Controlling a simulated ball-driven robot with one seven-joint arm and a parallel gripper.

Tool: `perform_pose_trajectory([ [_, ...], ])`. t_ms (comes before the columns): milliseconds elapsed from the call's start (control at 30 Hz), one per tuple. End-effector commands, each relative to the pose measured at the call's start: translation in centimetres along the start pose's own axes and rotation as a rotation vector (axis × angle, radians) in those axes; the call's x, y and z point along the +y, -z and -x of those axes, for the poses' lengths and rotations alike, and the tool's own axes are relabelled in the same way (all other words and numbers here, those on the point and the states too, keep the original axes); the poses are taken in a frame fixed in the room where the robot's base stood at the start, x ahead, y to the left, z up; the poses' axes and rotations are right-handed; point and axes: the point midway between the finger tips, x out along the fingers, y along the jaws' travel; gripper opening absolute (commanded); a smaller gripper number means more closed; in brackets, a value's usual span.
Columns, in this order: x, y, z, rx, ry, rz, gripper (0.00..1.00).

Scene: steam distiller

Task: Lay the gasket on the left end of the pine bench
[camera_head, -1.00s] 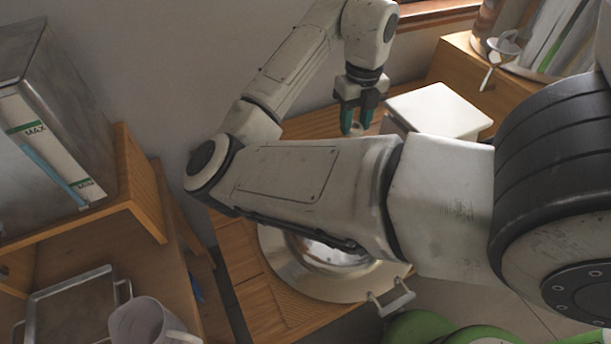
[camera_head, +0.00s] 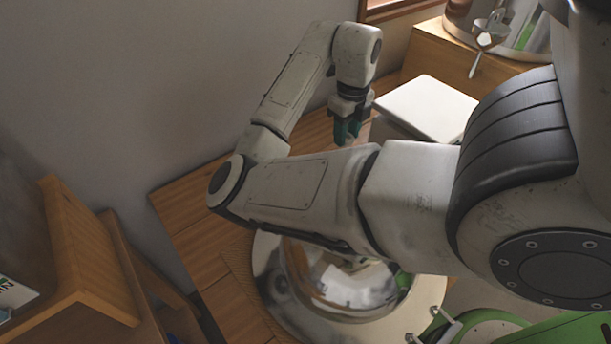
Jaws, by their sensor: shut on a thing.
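My gripper (camera_head: 347,131) points down over the far part of the wooden bench (camera_head: 190,212), which I take to be the pine bench. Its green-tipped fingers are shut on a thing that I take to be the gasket. My own forearm hides the fingertips' lower side and the held thing now; a small pale piece showed between them earlier. The bench's left end is bare wood, well to the left of my gripper.
A large round steel vessel (camera_head: 345,285) sits on the bench's near part. A white-topped box (camera_head: 428,107) stands just right of my gripper. A wooden shelf unit (camera_head: 85,255) is at lower left. A steel pot with a tap (camera_head: 490,28) is at top right.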

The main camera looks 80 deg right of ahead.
Motion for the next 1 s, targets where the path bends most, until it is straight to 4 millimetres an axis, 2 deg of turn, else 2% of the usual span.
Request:
perform_pose_trajectory([
  [100,0.2,-2.7,-1.5,0.005,0.000,0.006,0.10],
  [300,0.6,-7.2,-3.2,0.003,-0.003,0.004,0.10],
  [500,0.7,-9.8,-6.8,0.003,-0.002,0.002,0.10],
  [867,0.8,-11.8,-9.2,0.001,0.000,0.001,0.10],
  [1000,0.8,-11.6,-11.2,0.003,-0.001,-0.001,0.10],
])
